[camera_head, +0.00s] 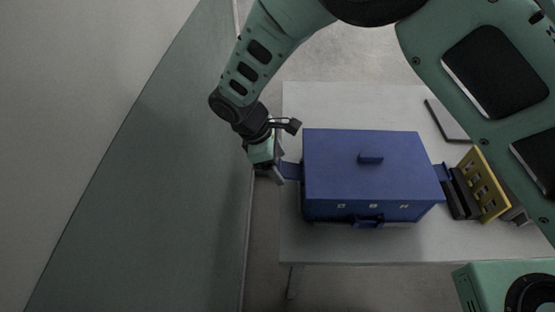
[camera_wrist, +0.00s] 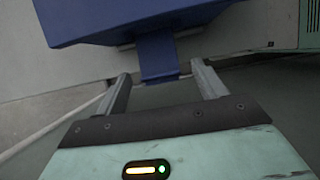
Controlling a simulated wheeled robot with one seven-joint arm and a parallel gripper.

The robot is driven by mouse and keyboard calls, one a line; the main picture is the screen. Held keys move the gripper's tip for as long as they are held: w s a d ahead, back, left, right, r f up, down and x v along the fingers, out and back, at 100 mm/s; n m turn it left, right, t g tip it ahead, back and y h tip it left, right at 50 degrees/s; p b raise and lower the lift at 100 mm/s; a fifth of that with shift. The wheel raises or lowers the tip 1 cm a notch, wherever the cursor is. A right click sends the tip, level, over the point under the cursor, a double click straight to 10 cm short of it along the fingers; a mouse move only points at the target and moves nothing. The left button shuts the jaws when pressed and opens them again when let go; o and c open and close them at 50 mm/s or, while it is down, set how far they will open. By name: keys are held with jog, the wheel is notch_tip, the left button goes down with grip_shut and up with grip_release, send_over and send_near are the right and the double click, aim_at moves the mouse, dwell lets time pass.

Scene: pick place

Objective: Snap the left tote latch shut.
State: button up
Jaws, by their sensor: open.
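The blue tote (camera_head: 340,170) stands on the table with its lid down. Its left latch (camera_head: 291,171) is a blue flap sticking outward from the tote's left side. In the wrist view the latch (camera_wrist: 157,57) hangs out from the tote (camera_wrist: 130,15) between my two fingers. My gripper (camera_head: 282,172) is at the tote's left side, beside the latch. My gripper (camera_wrist: 160,82) is open, with its fingers on either side of the latch's outer end. I cannot tell whether they touch it. A right latch (camera_head: 441,172) sticks out from the tote's other side.
The light table (camera_head: 350,245) has free room in front of the tote. A yellow rack (camera_head: 483,185) and a black item (camera_head: 461,195) stand close to the tote's right. A dark flat panel (camera_head: 447,120) lies behind them. A green wall (camera_head: 190,160) rises left of my gripper.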

aim_at(298, 171)
jog(key=c, duration=0.9)
jog(key=shift+c, duration=0.2)
jog(key=shift+r, duration=0.15)
jog(key=shift+d+r+y, duration=0.4)
jog(key=shift+d+y, duration=0.05)
jog(key=shift+y, duration=0.45)
jog(key=y, duration=0.1)
jog(key=d+r+y, duration=0.1)
jog(key=shift+d+y, duration=0.15)
jog(key=shift+y, duration=0.15)
jog(key=shift+c, duration=0.7)
jog(key=y, duration=0.1)
jog(key=d+y+p, duration=0.1)
jog(key=y, duration=0.1)
jog(key=shift+d+r, duration=0.3)
jog(key=shift+r, duration=0.1)
jog(key=shift+d+r+y+p, duration=0.15)
jog(key=shift+d+y+p, duration=0.4)
jog(key=shift+y, duration=0.75)
jog(key=shift+d, duration=0.1)
